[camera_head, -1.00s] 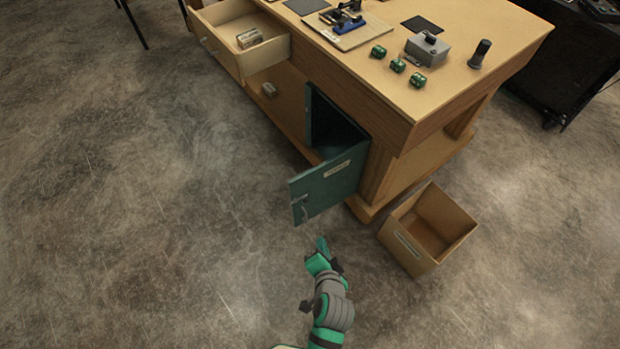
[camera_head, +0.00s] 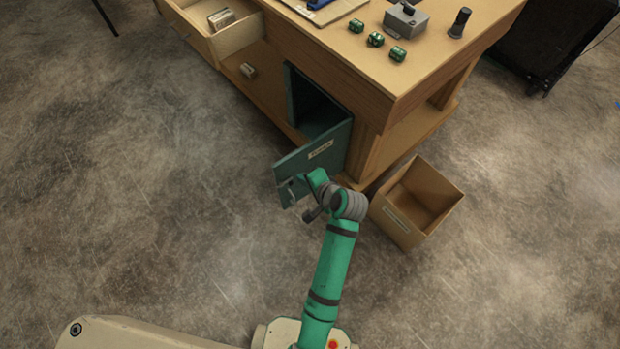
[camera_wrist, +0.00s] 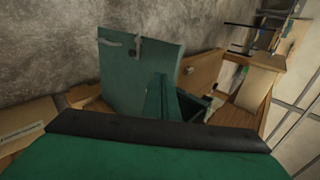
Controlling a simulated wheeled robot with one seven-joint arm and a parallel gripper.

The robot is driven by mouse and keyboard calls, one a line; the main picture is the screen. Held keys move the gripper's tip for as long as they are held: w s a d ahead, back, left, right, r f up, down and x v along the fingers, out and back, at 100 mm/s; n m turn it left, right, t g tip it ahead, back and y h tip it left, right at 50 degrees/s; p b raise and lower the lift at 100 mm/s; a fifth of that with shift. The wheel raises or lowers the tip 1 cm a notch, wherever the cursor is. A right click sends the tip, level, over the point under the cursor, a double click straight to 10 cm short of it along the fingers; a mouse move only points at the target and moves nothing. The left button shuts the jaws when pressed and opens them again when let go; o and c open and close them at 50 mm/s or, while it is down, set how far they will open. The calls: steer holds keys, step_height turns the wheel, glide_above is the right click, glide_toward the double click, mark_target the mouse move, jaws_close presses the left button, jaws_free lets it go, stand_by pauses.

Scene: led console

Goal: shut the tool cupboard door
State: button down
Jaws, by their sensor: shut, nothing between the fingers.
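The tool cupboard door (camera_head: 318,149) is dark green with a pale label and stands wide open, swung out from the bench's front. Its handle (camera_head: 291,190) is near the free edge. The wrist view shows the door (camera_wrist: 118,78) with its grey handle (camera_wrist: 133,46). The dark cupboard opening (camera_head: 307,108) is behind it. My gripper (camera_head: 313,178) is shut and empty, in front of the door's outer face near the free edge. It also shows in the wrist view (camera_wrist: 159,88), overlapping the door. I cannot tell whether it touches the door.
An open cardboard box (camera_head: 438,205) stands on the floor right of the door, close to my arm. The wooden bench (camera_head: 350,60) carries green parts (camera_head: 376,40) and a grey box (camera_head: 405,20). An open drawer (camera_head: 238,38) juts out at upper left. Floor left of the door is clear.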

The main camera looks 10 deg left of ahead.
mark_target(284, 164)
steer(key=shift+w+a+f, duration=0.7)
steer(key=shift+w+a, duration=0.2)
steer(key=shift+a, duration=0.15)
steer(key=shift+w+a+f, duration=0.65)
steer(key=shift+w+a, duration=0.3)
steer(key=shift+a, duration=0.1)
steer(key=shift+w+a+f, duration=0.7)
steer(key=shift+w+a, duration=0.2)
steer(key=shift+a, duration=0.15)
